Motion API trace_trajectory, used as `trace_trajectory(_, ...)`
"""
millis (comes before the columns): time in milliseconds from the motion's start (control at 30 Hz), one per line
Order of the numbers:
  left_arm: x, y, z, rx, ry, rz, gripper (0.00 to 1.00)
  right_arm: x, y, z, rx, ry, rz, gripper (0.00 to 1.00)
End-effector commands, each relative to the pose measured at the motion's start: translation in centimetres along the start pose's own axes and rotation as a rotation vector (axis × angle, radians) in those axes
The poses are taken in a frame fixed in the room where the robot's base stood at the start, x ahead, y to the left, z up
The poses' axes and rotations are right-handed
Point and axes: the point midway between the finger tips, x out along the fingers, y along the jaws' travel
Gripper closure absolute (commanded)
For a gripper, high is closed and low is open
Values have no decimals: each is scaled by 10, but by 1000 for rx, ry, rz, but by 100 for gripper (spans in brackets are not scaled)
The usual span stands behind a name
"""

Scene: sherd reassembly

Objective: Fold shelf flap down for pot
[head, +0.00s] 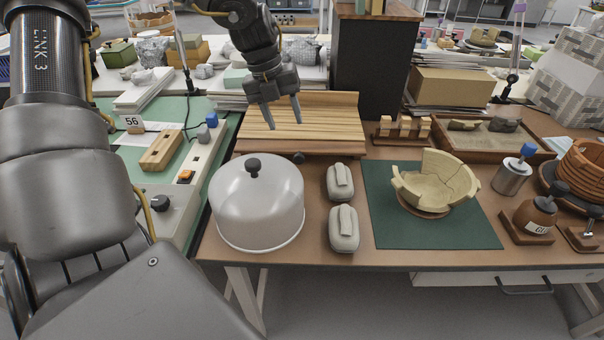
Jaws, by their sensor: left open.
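A slatted wooden board (335,128), which looks like the shelf flap, lies low and roughly flat at the back of the brown table, with a raised strip along its rear edge. Its hinge cannot be made out. My left gripper (285,125) points down over the board's left half, with its two fingers apart and nothing between them. I cannot tell whether the fingertips touch the slats. The cream broken pot (435,182) sits upright on a small brown ring on the green mat (390,228), right of the board. My right gripper is not in view.
A clear dome with a black knob (255,205) and two pale padded blocks (341,181) stand in front of the board. A dark cabinet (372,65) rises behind it. A sand tray (485,138), a metal can (513,175) and terracotta pieces (583,172) are at right.

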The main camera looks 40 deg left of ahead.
Motion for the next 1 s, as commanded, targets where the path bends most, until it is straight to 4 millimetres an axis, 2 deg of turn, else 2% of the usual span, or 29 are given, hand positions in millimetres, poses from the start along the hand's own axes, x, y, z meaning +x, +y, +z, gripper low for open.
trace_trajectory(33, 7, -1, -2, 8, 3, 15, 52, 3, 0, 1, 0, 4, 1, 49)
trace_trajectory(267, 3, -5, -5, 16, 13, 35, 52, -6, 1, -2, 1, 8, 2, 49)
trace_trajectory(367, 8, -4, -6, 16, 15, 35, 52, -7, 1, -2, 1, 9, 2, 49)
trace_trajectory(467, 21, -4, -6, 15, 16, 35, 52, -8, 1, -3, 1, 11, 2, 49)
trace_trajectory(800, 84, -1, -7, 16, 16, 35, 52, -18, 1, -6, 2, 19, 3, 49)
trace_trajectory(1000, 106, -1, -7, 15, 13, 34, 52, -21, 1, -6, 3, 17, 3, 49)
